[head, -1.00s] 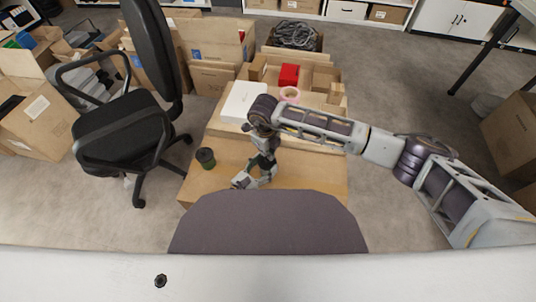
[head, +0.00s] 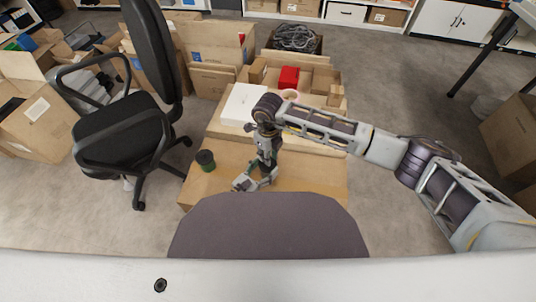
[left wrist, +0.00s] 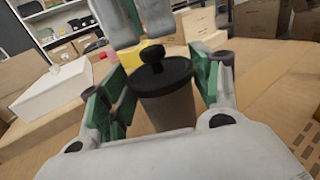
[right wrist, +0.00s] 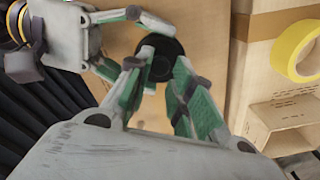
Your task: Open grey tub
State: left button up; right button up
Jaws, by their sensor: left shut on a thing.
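The grey tub (left wrist: 165,108) stands upright between the green pads of my left gripper (left wrist: 158,100), which is shut on its sides. Its black lid (left wrist: 160,74) with a round knob (left wrist: 152,53) is on the tub. The lid also shows in the right wrist view (right wrist: 163,62). My right gripper (right wrist: 158,70) is open, with its fingers apart over the lid; I cannot tell if they touch it. In the head view my right gripper (head: 256,180) is low over the table's near part. The tub cannot be made out there.
A dark green cup (head: 205,160) stands left on the wooden table (head: 312,178). A white box (head: 243,103), a red box (head: 289,77) and cartons lie farther back. A yellow tape roll (right wrist: 297,52) shows in the right wrist view. An office chair (head: 122,130) stands left.

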dwell(0.3)
jog(key=shift+r, duration=0.95)
pick_arm(q)
jog(key=shift+r, duration=0.1)
pick_arm(e)
notch_tip(320, 180, up, 10)
pick_arm(q)
jog(key=o, duration=1.5)
jog(key=shift+o, duration=0.2)
jog(key=shift+v, duration=6)
jog(key=shift+w, duration=0.1)
